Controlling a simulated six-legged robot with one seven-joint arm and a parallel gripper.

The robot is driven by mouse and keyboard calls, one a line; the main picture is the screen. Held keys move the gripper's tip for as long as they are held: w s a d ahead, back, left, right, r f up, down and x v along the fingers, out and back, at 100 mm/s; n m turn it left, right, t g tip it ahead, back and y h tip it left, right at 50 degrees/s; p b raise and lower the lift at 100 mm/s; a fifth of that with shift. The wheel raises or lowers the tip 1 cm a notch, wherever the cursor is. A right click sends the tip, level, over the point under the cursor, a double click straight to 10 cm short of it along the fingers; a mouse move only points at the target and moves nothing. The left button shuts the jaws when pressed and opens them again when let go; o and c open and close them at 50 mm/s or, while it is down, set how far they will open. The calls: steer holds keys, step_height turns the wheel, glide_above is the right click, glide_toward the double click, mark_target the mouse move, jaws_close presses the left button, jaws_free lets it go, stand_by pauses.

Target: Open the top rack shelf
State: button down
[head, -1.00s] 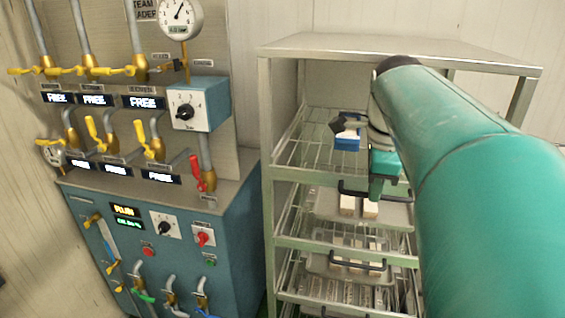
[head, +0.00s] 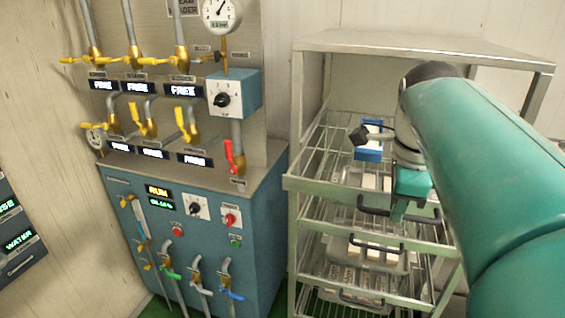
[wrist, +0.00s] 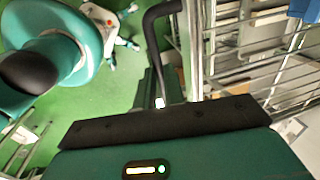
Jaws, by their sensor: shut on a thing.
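The steel rack (head: 420,42) stands right of centre in the head view. Its top shelf (head: 312,183), a wire drawer, juts out forward past the rack's front posts. My gripper (head: 399,212) is shut on the top shelf's black handle (head: 372,211), at the front rail. In the wrist view the dark curved handle (wrist: 150,30) runs down to the jaws (wrist: 160,98), beside the wire shelf. My arm hides the right part of the rack and shelf.
A blue-and-white object (head: 368,152) shows behind the top shelf's front, partly behind my wrist. Lower shelves hold trays with pale blocks (head: 365,250). A blue control cabinet (head: 255,240) with valves and gauges stands close left of the rack. Green floor (wrist: 140,70) shows below the gripper.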

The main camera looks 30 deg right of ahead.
steer(key=shift+s+a, duration=1.55)
steer(key=shift+a, duration=0.3)
steer(key=c, duration=1.5)
jaws_free()
steer(key=r, duration=0.4)
steer(key=s+a+r, duration=0.1)
steer(key=r, duration=0.4)
steer(key=a+r, duration=0.1)
steer(key=r, duration=0.3)
steer(key=shift+s+r, duration=0.3)
steer(key=shift+s, duration=0.1)
